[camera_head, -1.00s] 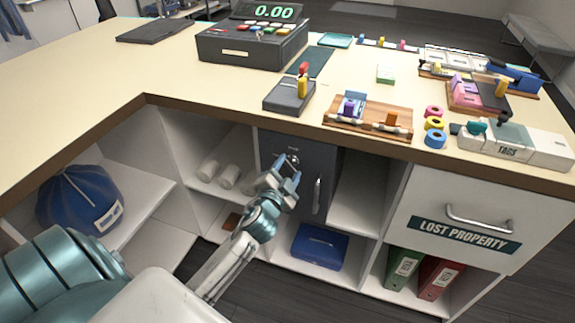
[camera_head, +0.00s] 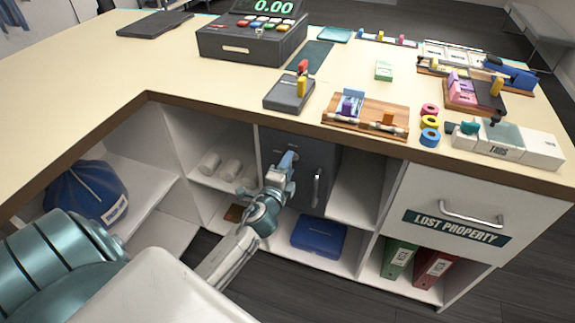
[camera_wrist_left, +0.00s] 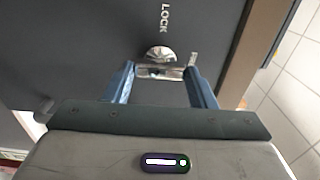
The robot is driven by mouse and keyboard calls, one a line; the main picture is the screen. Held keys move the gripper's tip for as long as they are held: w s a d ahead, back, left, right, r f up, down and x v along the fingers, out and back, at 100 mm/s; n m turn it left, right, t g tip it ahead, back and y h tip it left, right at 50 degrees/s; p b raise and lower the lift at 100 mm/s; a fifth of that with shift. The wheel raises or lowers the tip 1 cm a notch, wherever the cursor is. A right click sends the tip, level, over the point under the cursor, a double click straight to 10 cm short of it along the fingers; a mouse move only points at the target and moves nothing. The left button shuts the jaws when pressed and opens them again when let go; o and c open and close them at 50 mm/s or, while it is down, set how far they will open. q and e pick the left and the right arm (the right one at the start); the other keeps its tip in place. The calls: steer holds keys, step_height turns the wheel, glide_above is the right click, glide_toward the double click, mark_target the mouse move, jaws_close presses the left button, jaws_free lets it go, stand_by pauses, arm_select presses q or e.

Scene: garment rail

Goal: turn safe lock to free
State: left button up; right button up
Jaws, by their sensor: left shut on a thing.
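The dark grey safe (camera_head: 325,158) sits under the counter, its door closed and its bar handle (camera_head: 316,188) upright. My left gripper (camera_head: 288,160) is at the upper left of the safe door. In the left wrist view, the safe lock (camera_wrist_left: 160,53) is a shiny metal knob with a flat bar between the two blue fingers, and the left gripper (camera_wrist_left: 160,74) is shut on it. The word LOCK (camera_wrist_left: 165,17) is printed on the door near the knob. A second small label beside the knob is too partial to read. My right gripper is not in view.
Open shelves flank the safe, with white rolls (camera_head: 210,162) to the left and a blue case (camera_head: 318,237) below. The counter edge (camera_head: 225,112) overhangs the door. A LOST PROPERTY drawer (camera_head: 450,208) is at the right.

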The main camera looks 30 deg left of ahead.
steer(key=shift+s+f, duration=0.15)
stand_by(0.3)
arm_select(q)
steer(key=o, duration=1)
steer(key=shift+b+v, duration=1.15)
steer(key=shift+v, duration=4.3)
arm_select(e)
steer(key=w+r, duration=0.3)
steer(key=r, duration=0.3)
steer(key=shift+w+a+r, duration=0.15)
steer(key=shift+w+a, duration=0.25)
arm_select(q)
steer(key=shift+a, duration=0.1)
